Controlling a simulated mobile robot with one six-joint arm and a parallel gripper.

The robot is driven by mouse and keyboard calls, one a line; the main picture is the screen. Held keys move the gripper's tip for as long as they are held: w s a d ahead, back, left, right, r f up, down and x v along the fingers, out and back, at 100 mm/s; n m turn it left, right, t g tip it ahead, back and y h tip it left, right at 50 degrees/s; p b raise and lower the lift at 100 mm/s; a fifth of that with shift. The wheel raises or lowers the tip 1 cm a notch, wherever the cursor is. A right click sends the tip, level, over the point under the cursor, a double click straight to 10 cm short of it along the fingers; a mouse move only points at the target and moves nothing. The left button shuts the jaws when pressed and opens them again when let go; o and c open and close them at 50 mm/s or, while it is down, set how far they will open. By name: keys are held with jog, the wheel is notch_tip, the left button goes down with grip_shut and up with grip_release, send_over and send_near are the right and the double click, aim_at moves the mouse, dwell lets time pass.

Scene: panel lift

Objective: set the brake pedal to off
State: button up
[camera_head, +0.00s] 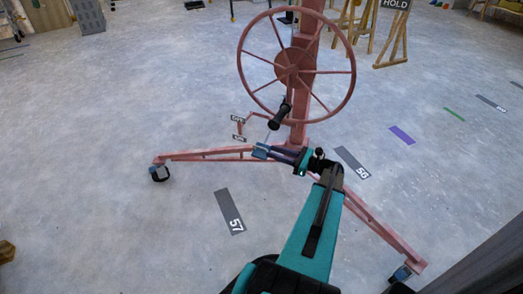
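The pink-red panel lift stands ahead, with a large spoked wheel (293,68) on its mast (309,40). A small OFF label (238,118) sits above an ON label (239,138) at the left of the mast. A small blue piece (260,151), apparently the brake pedal, shows below and right of the labels, by a thin pale rod. My gripper (276,153) reaches left from my teal arm, low in front of the mast, with its tip at or very close to the blue piece. Contact and the finger gap are too small to tell.
The black crank handle (280,116) hangs just above my gripper. The lift's left leg (205,154) and right leg (385,230) spread along the floor on casters. Floor marker 57 (229,211) lies on open floor. A wooden stand (393,42) with a HOLD sign is behind.

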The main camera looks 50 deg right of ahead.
aim_at(262, 148)
jog(key=shift+b+x, duration=0.85)
jog(key=shift+x, duration=2.45)
jog(key=c, duration=0.6)
jog(key=shift+a, duration=0.15)
grip_shut()
